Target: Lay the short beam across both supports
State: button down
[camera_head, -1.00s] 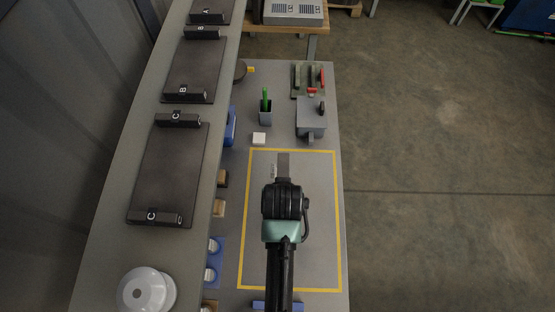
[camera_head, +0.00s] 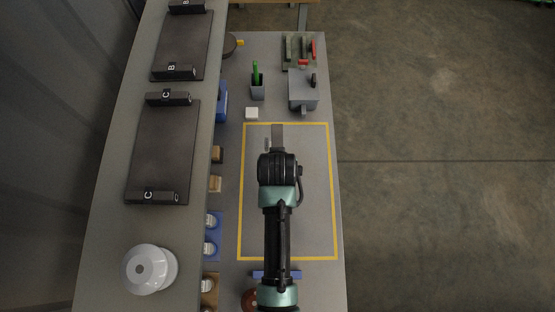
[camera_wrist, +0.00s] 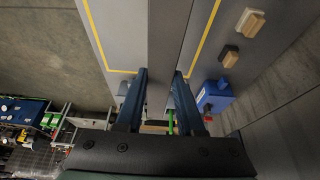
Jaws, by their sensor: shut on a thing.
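My gripper (camera_wrist: 160,88) is shut on a grey beam (camera_wrist: 168,40); its two blue fingers press on the beam's sides in the wrist view. In the head view the beam's far end (camera_head: 277,137) sticks out past my wrist, inside the yellow outline near its top edge; the rest is hidden under my arm. The height of the beam above the bench cannot be told. Whether these are the supports cannot be told.
The yellow-outlined bench area (camera_head: 310,190) is mostly bare. A white block (camera_head: 252,114), pen cup (camera_head: 257,89) and grey box (camera_head: 303,91) lie beyond it. White insulators stand on blue pads (camera_head: 219,232) at left. A blue bar (camera_head: 292,274) lies below the outline, partly hidden.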

jog(key=shift+f+b, duration=1.55)
jog(key=shift+f, duration=1)
jog(key=shift+f, duration=0.2)
jog(key=shift+c, duration=2.2)
grip_release()
jog(key=b+v, duration=0.1)
jog(key=v, duration=1.2)
